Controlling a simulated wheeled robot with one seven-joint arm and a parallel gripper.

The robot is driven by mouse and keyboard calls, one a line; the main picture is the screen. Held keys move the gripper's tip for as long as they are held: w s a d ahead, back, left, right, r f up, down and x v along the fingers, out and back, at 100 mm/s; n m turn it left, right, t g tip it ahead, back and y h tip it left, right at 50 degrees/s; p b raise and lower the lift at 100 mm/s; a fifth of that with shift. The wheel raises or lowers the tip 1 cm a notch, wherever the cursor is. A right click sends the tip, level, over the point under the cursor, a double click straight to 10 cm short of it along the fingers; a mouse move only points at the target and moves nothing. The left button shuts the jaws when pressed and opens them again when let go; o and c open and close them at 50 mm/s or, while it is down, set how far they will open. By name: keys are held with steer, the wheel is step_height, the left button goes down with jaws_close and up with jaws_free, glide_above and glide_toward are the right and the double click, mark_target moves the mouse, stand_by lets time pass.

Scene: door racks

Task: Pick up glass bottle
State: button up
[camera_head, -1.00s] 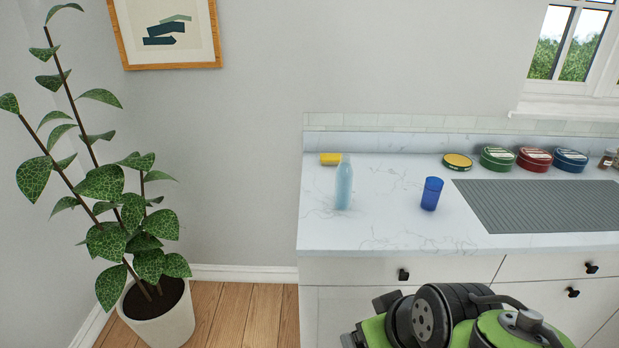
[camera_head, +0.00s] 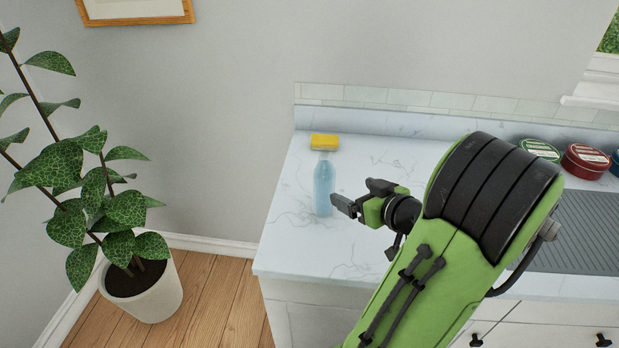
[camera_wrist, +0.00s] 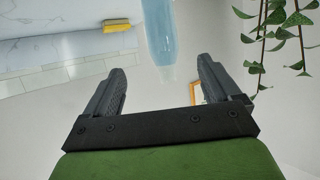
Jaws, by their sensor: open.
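The glass bottle (camera_head: 324,188) is pale translucent blue and stands upright on the marble counter, near its left end. My gripper (camera_head: 340,205) is just to the right of the bottle in the head view, with its fingers pointing toward it. In the wrist view the bottle (camera_wrist: 158,35) shows beyond my gripper (camera_wrist: 160,88), in line with the space between the two spread fingers. The fingers are open and empty. Whether a finger touches the bottle cannot be told.
A yellow sponge (camera_head: 324,142) lies behind the bottle near the wall. Green (camera_head: 540,150) and red (camera_head: 586,160) tins stand at the back right beside a grey ridged mat (camera_head: 580,225). A potted plant (camera_head: 140,290) stands on the floor at left. My arm covers the counter's middle.

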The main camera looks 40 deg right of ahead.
mark_target(330, 182)
steer(key=x, duration=0.5)
steer(key=p+x, duration=0.1)
steer(key=x, duration=0.4)
steer(key=shift+w+a, duration=0.15)
steer(key=shift+a, duration=0.1)
steer(key=p+x, duration=0.1)
steer(key=x, duration=0.4)
steer(key=shift+d, duration=0.1)
steer(key=shift+c, duration=0.9)
steer(key=shift+r, duration=0.1)
steer(key=c, duration=1.3)
steer(key=shift+r, duration=0.15)
steer(key=shift+r+p, duration=0.7)
steer(key=shift+r, duration=4.1)
